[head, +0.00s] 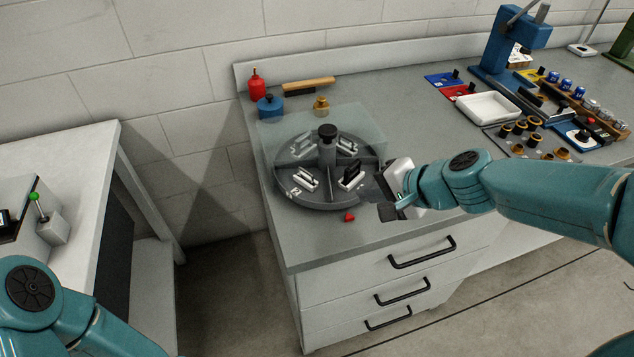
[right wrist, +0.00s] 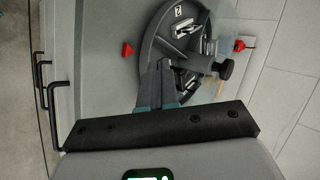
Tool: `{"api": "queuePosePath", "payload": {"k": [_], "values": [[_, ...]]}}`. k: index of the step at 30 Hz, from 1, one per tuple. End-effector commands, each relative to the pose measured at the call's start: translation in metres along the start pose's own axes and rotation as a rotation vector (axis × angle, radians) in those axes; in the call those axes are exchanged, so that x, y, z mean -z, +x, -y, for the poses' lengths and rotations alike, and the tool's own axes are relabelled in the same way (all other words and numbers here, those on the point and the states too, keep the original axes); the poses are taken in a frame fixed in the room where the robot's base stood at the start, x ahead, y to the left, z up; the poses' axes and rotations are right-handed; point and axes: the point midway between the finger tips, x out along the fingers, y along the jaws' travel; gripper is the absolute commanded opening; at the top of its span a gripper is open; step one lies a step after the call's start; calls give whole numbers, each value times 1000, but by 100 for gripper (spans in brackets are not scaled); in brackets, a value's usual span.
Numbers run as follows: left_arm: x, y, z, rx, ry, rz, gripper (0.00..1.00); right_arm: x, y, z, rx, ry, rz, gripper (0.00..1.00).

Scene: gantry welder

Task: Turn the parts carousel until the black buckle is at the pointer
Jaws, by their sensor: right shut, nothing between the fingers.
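The parts carousel (head: 284,188) is a round grey tray with dividers and a black-topped centre post (head: 327,132); the right wrist view shows its rim (right wrist: 147,52). The black buckle (head: 351,175) sits in the front-right compartment. Silver buckles (head: 305,179) lie in the others. The red pointer (head: 349,217) lies on the bench just outside the front rim, also in the right wrist view (right wrist: 128,50). The buckle looks a little right of the pointer's line. My right gripper (head: 386,196) is shut and empty at the rim's right side (right wrist: 163,68); contact is unclear. My left gripper is out of view.
A clear panel (head: 370,125) stands behind the carousel. Behind it are a red bottle (head: 256,88), a blue pot (head: 270,106) and a brass piece (head: 321,105). A white tray (head: 488,107) and small parts fill the right. The bench front is clear.

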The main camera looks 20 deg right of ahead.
Motion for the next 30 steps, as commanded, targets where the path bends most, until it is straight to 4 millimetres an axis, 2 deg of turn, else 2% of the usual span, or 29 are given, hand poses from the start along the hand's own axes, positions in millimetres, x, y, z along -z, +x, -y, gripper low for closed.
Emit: {"api": "queuePosePath", "payload": {"k": [5,17,18,21,30], "values": [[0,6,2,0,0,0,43,0,17,-6,-1,1,2,0],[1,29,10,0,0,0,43,-1,101,-8,-3,0,1,0],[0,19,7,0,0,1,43,-2,101,4,-2,-2,1,0],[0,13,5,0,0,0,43,-2,112,15,-2,0,0,0],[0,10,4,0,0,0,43,-1,127,25,-1,0,-1,0]]}}
